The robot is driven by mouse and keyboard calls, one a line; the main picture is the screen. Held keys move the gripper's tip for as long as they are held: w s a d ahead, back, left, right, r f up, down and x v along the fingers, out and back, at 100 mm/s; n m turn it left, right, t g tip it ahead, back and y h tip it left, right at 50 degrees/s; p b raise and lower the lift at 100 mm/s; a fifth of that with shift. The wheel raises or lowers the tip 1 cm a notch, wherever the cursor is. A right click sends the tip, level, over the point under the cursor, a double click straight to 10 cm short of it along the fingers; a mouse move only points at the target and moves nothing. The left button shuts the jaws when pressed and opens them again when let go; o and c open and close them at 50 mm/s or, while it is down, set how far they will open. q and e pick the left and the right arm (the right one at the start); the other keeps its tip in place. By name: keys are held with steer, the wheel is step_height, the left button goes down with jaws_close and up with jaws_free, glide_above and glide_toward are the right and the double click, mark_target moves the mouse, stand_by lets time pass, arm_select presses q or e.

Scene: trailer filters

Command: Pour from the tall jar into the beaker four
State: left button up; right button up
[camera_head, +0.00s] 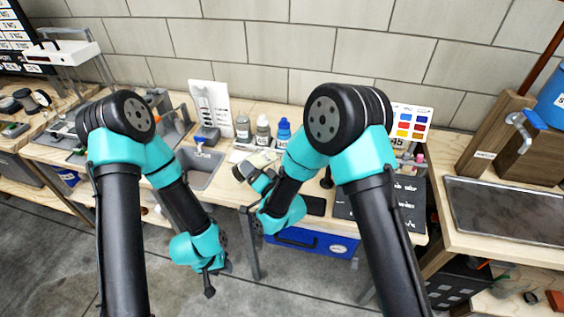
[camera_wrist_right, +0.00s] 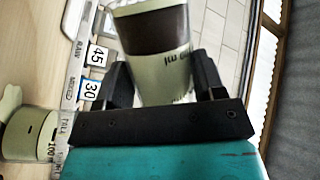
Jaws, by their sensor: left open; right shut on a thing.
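My right gripper (camera_wrist_right: 163,72) is shut on a pale, see-through vessel (camera_wrist_right: 165,82) with dark contents and printing ending in "ml". The printing appears upside down in the right wrist view; I take the vessel to be the tall jar. In the head view the right gripper (camera_head: 245,173) is over the bench near the sink, and the vessel is hard to make out. A pale beaker (camera_wrist_right: 28,135) marked "100" stands at the left of the wrist view, apart from the held vessel. My left gripper (camera_head: 209,284) is open and empty, low in front of the bench. I cannot tell which beaker is beaker four.
A label strip (camera_wrist_right: 72,95) with cards reading 45 and 30 lies beside the beaker. Three bottles, one a blue bottle (camera_head: 284,132), stand behind the right gripper. A sink (camera_head: 203,163) is to the left. A dark mat (camera_head: 403,205) lies to the right.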

steer(key=shift+a+m+t, duration=0.1)
steer(key=shift+m+t, duration=0.2)
steer(key=shift+m, duration=0.2)
stand_by(1.1)
steer(key=shift+d+r+n, duration=0.15)
steer(key=shift+d+n, duration=0.05)
steer(key=shift+n, duration=0.6)
steer(key=shift+w+d+r+n+g+h, duration=0.15)
steer(key=shift+r+n+g, duration=0.1)
steer(key=shift+r+n, duration=0.2)
steer(key=shift+s+d+r+n+g+h, duration=0.15)
steer(key=shift+r+n+g, duration=0.15)
steer(key=shift+r, duration=0.2)
steer(key=shift+w+a+f, duration=0.1)
steer(key=shift+w+f, duration=0.05)
steer(key=shift+f, duration=0.1)
